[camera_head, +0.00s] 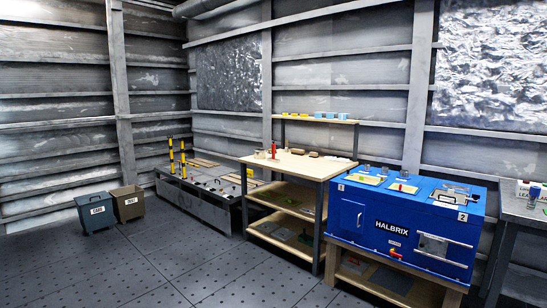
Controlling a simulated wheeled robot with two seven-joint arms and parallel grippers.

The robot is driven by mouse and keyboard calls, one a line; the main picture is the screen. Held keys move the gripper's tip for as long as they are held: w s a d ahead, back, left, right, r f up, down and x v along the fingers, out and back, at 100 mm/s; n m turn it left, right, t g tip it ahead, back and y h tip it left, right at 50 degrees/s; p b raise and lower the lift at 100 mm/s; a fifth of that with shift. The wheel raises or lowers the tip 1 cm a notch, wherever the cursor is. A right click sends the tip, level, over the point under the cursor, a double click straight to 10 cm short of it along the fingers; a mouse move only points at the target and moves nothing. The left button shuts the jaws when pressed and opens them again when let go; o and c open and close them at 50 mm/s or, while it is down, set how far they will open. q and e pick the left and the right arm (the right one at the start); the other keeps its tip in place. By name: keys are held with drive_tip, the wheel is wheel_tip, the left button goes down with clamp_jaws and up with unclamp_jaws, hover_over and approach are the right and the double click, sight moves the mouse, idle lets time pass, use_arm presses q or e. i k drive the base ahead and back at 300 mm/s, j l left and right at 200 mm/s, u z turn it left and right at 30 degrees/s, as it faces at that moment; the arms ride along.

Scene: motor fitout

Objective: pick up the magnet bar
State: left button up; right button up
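I cannot make out a magnet bar for certain; items on the furniture are small at this distance. A thin red upright item (273,151) stands on the wooden workbench (300,166). Several small dark and brown items lie near it on the bench top. Neither of my grippers is in view.
A blue HALBRIX machine (392,225) stands right of the bench on a wooden-shelved stand. A grey table (525,210) is at the right edge. A low metal platform (205,198) with yellow-black posts and two bins (95,212) (128,203) are left. The front-left floor is clear.

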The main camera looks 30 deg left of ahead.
sight(272, 159)
drive_tip(key=i+j+u, duration=0.3)
drive_tip(key=i+j, duration=0.15)
drive_tip(key=i+j+u, duration=0.3)
drive_tip(key=i, duration=0.4)
drive_tip(key=i+j+u, duration=0.25)
drive_tip(key=i, duration=0.35)
drive_tip(key=i+u, duration=0.3)
drive_tip(key=i, duration=0.3)
